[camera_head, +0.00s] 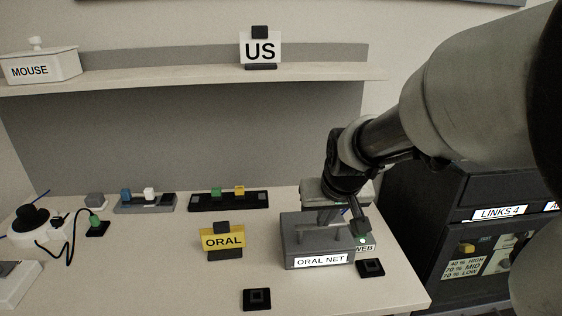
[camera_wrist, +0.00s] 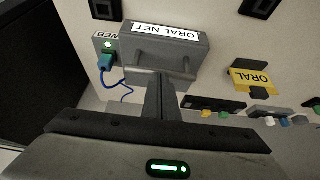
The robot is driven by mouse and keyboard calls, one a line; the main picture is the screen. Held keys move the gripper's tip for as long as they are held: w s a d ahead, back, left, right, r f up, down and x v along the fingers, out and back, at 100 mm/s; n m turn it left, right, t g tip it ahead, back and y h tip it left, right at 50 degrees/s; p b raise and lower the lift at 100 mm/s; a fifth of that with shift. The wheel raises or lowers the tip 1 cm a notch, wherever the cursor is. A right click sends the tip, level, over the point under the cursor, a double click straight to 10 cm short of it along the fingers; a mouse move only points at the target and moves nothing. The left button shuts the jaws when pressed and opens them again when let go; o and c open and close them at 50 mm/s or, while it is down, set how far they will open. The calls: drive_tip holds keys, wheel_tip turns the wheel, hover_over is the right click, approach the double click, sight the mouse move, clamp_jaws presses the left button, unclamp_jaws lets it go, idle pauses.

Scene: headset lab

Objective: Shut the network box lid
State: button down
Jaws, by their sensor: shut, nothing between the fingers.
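The grey network box (camera_head: 290,249), labelled ORAL NET, stands on the right part of the desk. It also shows at the top of the wrist view (camera_wrist: 185,48). A bar handle (camera_wrist: 140,71) runs along its lid side. The lid looks down over the box, but I cannot tell whether it is fully closed. My gripper (camera_head: 330,220) is over the box, pointing down, with its fingers together and empty. In the wrist view the fingertips (camera_wrist: 167,78) are at the handle; I cannot tell whether they touch it.
A WEB port unit (camera_wrist: 105,45) with a green light and a blue plug and cable (camera_wrist: 106,64) sits beside the box. A yellow ORAL sign (camera_head: 222,241) stands to its left. Black square pads (camera_head: 257,299) lie in front. A dark cabinet (camera_head: 410,200) stands at right.

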drive_tip(key=r+p, duration=0.2)
drive_tip(key=w+r+p, duration=0.1)
drive_tip(key=r+p, duration=0.1)
drive_tip(key=r, duration=0.1)
drive_tip(key=shift+r, duration=0.15)
drive_tip(key=s+f+p+v, duration=0.1)
drive_tip(key=v, duration=0.7)
drive_tip(key=s+r, duration=0.2)
drive_tip(key=s, duration=1.4)
wheel_tip(320, 180, up, 17)
drive_tip(key=p, duration=1.8)
drive_tip(key=shift+w+a, duration=0.3)
drive_tip(key=shift+a, duration=0.05)
drive_tip(key=shift+d, duration=0.15)
